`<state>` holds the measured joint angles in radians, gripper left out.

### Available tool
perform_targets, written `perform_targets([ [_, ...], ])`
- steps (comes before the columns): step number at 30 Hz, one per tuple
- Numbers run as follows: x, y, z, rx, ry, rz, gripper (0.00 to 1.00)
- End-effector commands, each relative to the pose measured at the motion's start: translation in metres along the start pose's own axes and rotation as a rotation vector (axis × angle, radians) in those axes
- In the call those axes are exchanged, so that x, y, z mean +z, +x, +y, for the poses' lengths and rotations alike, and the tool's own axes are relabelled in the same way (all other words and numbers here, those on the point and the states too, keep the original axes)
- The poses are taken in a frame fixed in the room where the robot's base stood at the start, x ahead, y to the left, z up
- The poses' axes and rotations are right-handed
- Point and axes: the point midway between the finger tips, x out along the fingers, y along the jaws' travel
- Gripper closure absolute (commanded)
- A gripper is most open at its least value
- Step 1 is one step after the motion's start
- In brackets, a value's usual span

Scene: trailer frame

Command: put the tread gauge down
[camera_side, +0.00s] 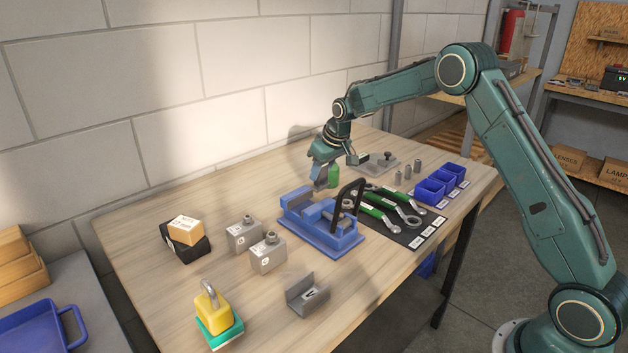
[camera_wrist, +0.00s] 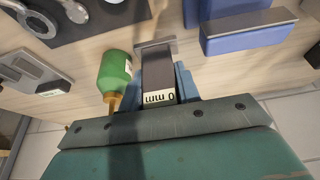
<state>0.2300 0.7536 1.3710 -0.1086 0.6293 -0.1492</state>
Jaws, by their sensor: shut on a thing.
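My gripper (camera_side: 321,168) is low over the table, behind the blue vise. It is shut on the tread gauge (camera_wrist: 157,68), a dark grey bar with a flat grey crosspiece at its far end and a "0 mm" label, held between blue fingertips (camera_wrist: 163,82) in the wrist view. In the side view the gauge (camera_side: 319,185) shows as a small grey piece under the fingers. I cannot tell whether it touches the table.
A green bottle (camera_wrist: 115,72) stands close beside the gripper, also in the side view (camera_side: 333,176). The blue vise (camera_side: 322,222) is in front, with a tool mat (camera_side: 408,236) to its right. Metal blocks (camera_side: 267,252) lie front left. Bare table (camera_side: 170,205) lies at the back left.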

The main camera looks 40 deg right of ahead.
Motion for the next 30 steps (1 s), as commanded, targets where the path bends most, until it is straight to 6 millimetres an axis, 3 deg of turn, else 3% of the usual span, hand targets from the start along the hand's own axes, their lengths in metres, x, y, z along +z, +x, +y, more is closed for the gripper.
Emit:
perform_targets([
  [11, 0.015, 0.034, 0.000, 0.000, -0.001, -0.001, 0.95],
  [25, 0.016, 0.039, 0.000, 0.000, 0.000, 0.000, 0.95],
  [26, 0.017, 0.040, 0.000, 0.000, 0.000, -0.001, 0.66],
  [29, 0.017, 0.040, 0.000, 0.000, 0.000, -0.001, 0.46],
  [30, 0.017, 0.040, 0.000, 0.000, 0.000, -0.001, 0.46],
])
